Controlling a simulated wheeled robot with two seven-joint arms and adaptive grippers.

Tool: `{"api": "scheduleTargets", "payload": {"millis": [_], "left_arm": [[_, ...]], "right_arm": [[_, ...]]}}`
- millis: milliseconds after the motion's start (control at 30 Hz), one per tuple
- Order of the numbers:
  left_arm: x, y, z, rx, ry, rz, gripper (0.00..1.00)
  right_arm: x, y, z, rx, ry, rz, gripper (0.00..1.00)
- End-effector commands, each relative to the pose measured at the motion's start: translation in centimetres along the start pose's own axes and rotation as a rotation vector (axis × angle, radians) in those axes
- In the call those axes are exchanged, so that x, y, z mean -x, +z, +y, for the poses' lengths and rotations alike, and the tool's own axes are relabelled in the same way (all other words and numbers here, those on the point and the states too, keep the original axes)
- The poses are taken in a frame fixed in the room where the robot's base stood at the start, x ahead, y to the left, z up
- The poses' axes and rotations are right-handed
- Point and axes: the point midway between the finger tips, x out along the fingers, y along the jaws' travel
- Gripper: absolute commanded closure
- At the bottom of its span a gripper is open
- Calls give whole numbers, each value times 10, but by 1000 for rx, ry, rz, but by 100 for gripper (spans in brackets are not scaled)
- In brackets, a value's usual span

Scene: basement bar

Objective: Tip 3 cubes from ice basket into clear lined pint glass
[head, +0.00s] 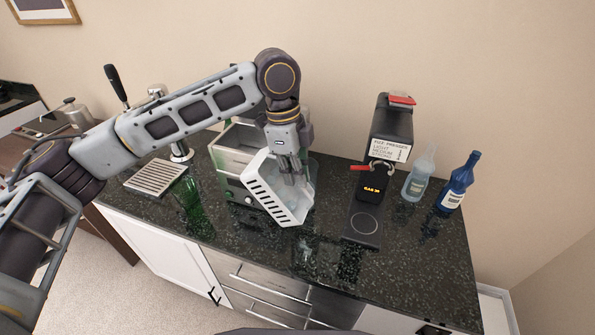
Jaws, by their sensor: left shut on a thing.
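My left gripper (293,178) is shut on the white slotted ice basket (262,186) and holds it tilted above the dark counter, in front of a boxy machine. Pale, translucent shapes, perhaps ice, show faintly inside the basket; I cannot count them. I cannot clearly make out a clear lined pint glass. Faint pale marks on the counter below the basket could be clear glass or reflections. My right gripper is not in view.
A green glass (191,207) stands by a slatted drip tray (156,177) at left. The boxy machine (233,150) is behind the basket. A black dispenser (388,135), a clear bottle (419,176) and a blue bottle (458,184) stand right. The counter's front right (425,265) is clear.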

Motion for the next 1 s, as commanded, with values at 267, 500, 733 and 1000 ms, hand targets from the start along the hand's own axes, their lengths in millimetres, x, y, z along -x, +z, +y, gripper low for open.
{"api": "scheduleTargets", "payload": {"millis": [267, 500, 733, 1000], "left_arm": [[0, 0, 0, 0, -1, -1, 100], [0, -3, 0, -1, -1, -23, 100], [0, -8, 0, -1, -2, -74, 100], [0, -14, 0, -1, -1, -126, 100]], "right_arm": [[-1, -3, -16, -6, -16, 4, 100], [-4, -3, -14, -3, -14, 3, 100], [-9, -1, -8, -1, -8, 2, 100], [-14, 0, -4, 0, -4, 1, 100]]}}
